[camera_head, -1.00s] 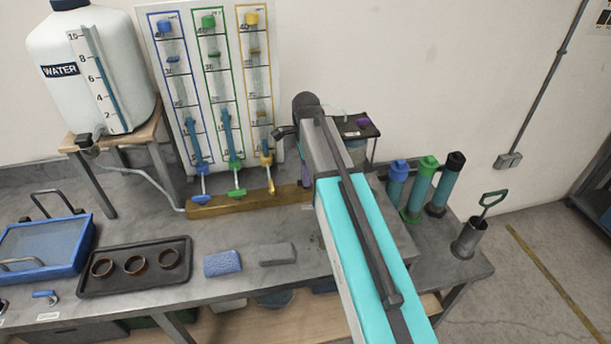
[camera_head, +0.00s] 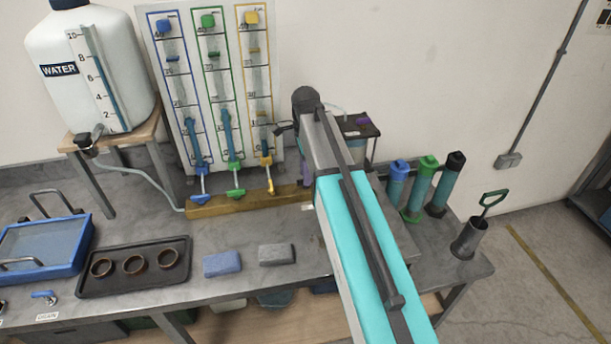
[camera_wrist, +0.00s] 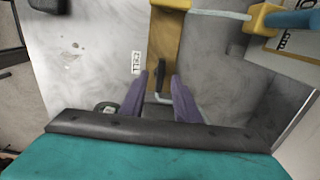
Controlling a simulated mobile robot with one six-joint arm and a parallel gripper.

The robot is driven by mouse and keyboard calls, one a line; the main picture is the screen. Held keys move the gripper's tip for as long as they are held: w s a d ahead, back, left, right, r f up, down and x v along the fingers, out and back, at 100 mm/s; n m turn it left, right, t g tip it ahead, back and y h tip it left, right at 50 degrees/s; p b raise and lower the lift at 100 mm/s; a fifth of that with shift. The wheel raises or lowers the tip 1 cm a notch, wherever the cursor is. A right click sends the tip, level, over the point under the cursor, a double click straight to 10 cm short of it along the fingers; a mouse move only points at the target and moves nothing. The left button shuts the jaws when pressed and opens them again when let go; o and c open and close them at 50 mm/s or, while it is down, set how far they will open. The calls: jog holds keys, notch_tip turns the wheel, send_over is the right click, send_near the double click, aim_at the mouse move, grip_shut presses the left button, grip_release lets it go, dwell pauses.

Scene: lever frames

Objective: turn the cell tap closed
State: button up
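In the wrist view, a small black lever (camera_wrist: 160,75) stands at the end of the brass-coloured bar, beside a white label (camera_wrist: 136,62) that seems to read CELL upside down. I take this lever for the cell tap. It lies lengthwise with the bar, just ahead of the gap between my fingers. My gripper (camera_wrist: 158,88) has two purple fingers held apart, one to each side of the lever's lower end. I cannot tell whether either finger touches it. In the head view, my arm hides the tap; only a bit of purple finger shows at the bar's right end.
The brass bar (camera_head: 230,203) runs below the board (camera_head: 205,60) with blue, green and yellow columns. A water tank (camera_head: 88,65) stands at left. A dark tray (camera_head: 130,285) and two blocks lie on the bench. Several capped cylinders (camera_head: 418,188) stand to the right.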

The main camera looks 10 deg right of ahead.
notch_tip(320, 180, up, 12)
jog(key=b, duration=0.2)
jog(key=shift+r+b, duration=0.25)
jog(key=shift+b, duration=0.15)
jog(key=shift+r, duration=0.1)
dwell(0.4)
